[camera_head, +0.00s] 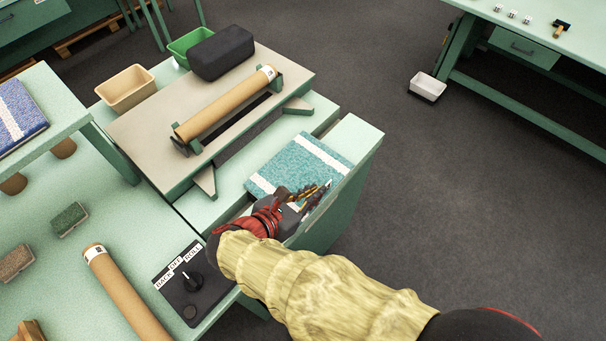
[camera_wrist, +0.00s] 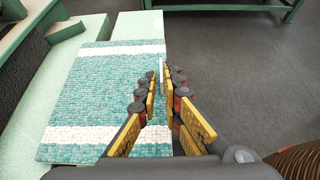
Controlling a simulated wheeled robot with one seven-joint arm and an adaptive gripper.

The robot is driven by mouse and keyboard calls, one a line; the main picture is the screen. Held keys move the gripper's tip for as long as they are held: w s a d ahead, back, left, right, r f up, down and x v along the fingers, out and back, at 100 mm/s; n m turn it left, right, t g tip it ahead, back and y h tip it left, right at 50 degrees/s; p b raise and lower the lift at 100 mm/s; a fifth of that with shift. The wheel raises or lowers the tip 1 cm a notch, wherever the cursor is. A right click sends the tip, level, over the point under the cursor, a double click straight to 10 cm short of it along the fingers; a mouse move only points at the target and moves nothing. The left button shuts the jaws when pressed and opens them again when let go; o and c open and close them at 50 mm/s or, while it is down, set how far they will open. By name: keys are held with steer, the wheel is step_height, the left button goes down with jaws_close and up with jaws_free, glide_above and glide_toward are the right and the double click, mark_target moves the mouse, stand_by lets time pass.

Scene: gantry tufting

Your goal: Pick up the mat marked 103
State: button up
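A teal mat (camera_head: 299,166) with white bands near its ends lies flat on a pale green surface at the centre of the head view. It also fills the left of the wrist view (camera_wrist: 95,95). No number 103 is readable on it. My gripper (camera_head: 312,194) is at the mat's right front edge. In the wrist view my gripper (camera_wrist: 163,82) is open, one finger over the mat and the other beyond its right edge. I cannot tell whether the fingers touch it. A small white tag shows at the edge between the fingers.
A cardboard roll (camera_head: 228,102) rests in a stand behind the mat. A black control box (camera_head: 190,283) and another roll (camera_head: 125,295) lie at the front left. A blue mat (camera_head: 18,112) lies on a raised shelf at left. Open floor is to the right.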

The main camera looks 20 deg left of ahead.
steer(key=b+x, duration=0.2)
steer(key=x, duration=0.3)
steer(key=shift+w+d+f, duration=0.15)
steer(key=shift+w+f, duration=0.1)
steer(key=shift+f, duration=0.1)
steer(key=shift+w, duration=0.1)
steer(key=shift+r, duration=0.1)
jaws_close()
